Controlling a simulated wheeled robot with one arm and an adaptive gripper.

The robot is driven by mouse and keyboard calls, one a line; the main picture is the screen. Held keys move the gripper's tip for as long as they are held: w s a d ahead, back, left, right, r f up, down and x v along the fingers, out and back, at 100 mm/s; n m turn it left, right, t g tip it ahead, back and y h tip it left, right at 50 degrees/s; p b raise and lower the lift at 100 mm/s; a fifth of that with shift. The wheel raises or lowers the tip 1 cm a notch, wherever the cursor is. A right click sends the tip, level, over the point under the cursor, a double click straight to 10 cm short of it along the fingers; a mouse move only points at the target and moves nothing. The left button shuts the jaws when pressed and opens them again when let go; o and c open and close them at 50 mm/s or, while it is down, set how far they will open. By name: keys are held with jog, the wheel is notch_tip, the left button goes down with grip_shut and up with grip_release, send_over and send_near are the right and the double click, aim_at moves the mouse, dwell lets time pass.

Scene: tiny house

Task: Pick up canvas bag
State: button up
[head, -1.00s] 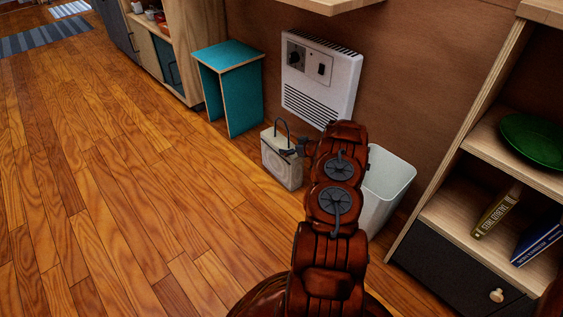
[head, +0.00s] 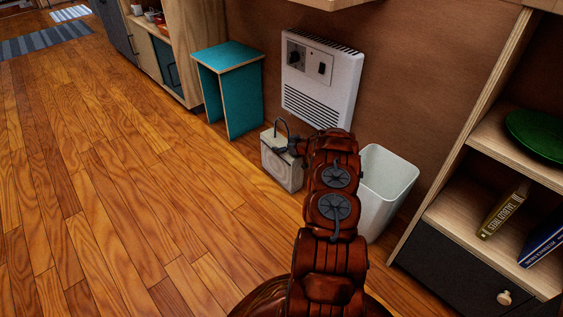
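The canvas bag (head: 280,166) is a small cream bag with a round mark on its front and a dark looped handle. It stands upright on the wooden floor, below the wall heater. My gripper (head: 283,146) is at the top of the bag, at or right beside the handle. My arm reaches in from the lower right and covers the bag's right edge. The fingers are small and dark, and I cannot tell whether they are open or closed on the handle.
A teal stool (head: 229,88) stands behind the bag to the left. A white wall heater (head: 320,80) hangs behind it. A white bin (head: 386,192) is right of my arm, next to a wooden shelf (head: 460,215). The floor at left is clear.

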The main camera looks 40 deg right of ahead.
jog(key=c, duration=1.1)
jog(key=shift+c, duration=0.2)
